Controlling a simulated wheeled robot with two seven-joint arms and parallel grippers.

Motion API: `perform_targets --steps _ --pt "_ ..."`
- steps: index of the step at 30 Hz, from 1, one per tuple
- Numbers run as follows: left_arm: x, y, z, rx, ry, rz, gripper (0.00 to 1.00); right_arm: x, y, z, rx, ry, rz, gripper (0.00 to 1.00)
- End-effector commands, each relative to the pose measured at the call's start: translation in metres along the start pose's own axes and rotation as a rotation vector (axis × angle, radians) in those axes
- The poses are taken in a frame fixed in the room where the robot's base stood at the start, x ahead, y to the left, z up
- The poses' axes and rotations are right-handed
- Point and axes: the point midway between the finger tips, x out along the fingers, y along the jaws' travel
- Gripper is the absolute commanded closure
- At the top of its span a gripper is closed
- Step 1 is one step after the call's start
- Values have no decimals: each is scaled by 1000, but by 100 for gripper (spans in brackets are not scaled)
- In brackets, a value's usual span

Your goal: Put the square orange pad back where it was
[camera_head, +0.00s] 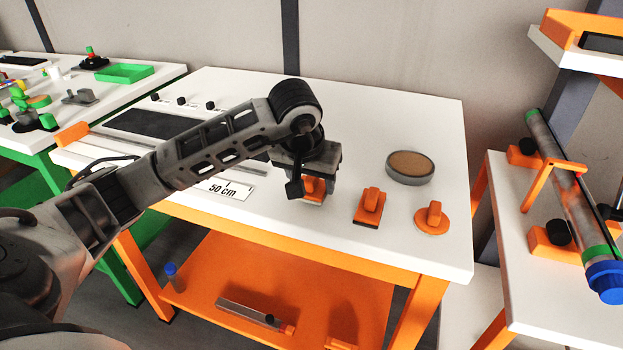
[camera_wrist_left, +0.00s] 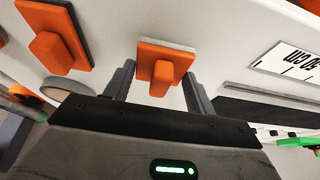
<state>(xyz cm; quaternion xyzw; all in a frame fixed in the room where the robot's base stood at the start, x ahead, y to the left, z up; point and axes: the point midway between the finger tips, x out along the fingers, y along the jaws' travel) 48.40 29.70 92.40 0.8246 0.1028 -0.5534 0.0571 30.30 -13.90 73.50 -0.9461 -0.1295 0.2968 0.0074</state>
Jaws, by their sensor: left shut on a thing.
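The square orange pad (camera_head: 314,186) with its raised block handle is under my left gripper (camera_head: 303,187), at the front of the white table. In the left wrist view the pad (camera_wrist_left: 177,52) has a pale edge and sits between the two dark fingers of my left gripper (camera_wrist_left: 158,84). The gripper is shut on the pad's handle. My arm hides part of the pad in the head view, and I cannot tell whether its base touches the table. My right gripper is not in view.
An orange block piece with a dark base (camera_head: 369,206) and a round orange piece (camera_head: 432,218) stand to the right. A round grey dish with a brown top (camera_head: 410,167) is behind them. A "50 cm" label (camera_head: 226,188) lies to the left.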

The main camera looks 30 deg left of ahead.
Motion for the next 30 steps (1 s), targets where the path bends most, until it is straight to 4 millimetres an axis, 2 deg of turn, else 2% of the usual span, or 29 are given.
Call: perform_targets --steps 13,14,15,16,25,30 --pt "9 0 3 -1 3 0 66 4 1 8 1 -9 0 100" --pt "8 0 3 -1 3 0 39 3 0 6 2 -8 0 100" --pt "8 0 3 -1 3 1 28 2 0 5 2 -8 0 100" --pt "8 0 3 -1 2 1 23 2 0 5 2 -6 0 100" --pt "6 1 2 -1 2 1 23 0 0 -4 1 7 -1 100" --pt "-11 0 0 -2 6 1 23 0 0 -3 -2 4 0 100"
